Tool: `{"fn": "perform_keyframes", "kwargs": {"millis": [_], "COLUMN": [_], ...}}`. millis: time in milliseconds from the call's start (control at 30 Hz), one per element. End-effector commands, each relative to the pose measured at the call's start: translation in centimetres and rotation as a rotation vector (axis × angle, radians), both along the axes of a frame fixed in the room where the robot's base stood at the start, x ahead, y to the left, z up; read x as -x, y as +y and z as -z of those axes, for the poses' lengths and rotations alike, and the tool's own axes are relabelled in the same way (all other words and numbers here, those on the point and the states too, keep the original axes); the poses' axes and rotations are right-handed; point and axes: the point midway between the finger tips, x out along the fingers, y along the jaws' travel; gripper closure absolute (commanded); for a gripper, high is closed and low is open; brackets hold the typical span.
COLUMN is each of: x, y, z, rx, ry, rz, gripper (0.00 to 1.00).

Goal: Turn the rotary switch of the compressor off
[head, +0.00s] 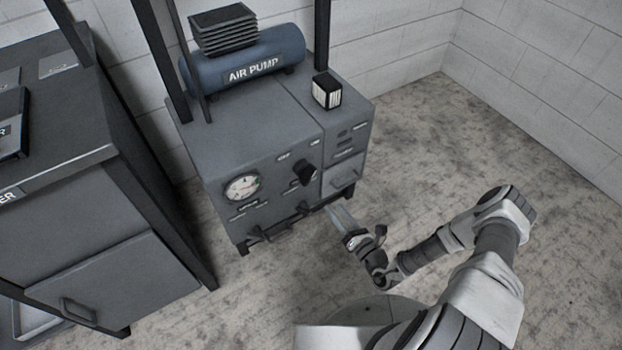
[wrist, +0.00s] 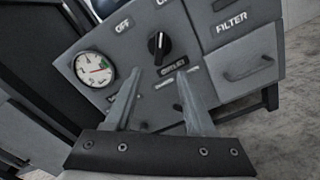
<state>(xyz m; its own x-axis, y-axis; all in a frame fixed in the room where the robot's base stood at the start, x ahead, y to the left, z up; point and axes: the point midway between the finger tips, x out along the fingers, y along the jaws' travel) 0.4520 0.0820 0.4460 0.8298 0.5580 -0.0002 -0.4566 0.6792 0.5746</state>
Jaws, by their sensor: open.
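The compressor is a grey cabinet (head: 235,145) with a blue tank marked AIR PUMP (head: 255,66) on top. Its black rotary switch (head: 304,172) sits on the front panel, right of the round gauge (head: 242,187). In the wrist view the switch (wrist: 159,47) has a white mark on its knob and lies beyond the fingertips, with an OFF label (wrist: 124,25) to its upper left. My gripper (head: 338,212) is in front of the panel, below and right of the switch. In the wrist view my gripper (wrist: 160,88) has its fingers spread, with nothing between them.
A drawer marked FILTER (wrist: 232,22) is right of the switch. Handles or pipes (head: 278,230) stick out low on the cabinet front. A small black-and-white box (head: 327,90) stands on top. Another dark cabinet (head: 110,260) is at the left. The floor at right is clear.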

Motion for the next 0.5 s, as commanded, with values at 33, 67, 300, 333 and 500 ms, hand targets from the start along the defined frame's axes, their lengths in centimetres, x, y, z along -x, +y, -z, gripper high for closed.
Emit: {"fn": "perform_keyframes", "kwargs": {"millis": [33, 67, 300, 333, 500], "x": [-0.8, -1.4, -5.8, -6.3, -9.2], "y": [0.6, 1.0, 4.0, 4.4, 6.3], "z": [0.2, 0.2, 0.3, 0.3, 0.3], "rx": [0.000, 0.000, 0.001, 0.001, 0.002], "ry": [-0.003, -0.003, -0.004, -0.005, -0.004], "rz": [-0.003, -0.003, -0.004, -0.005, -0.005], "gripper": [0.45, 0.45, 0.45, 0.45, 0.45]}}
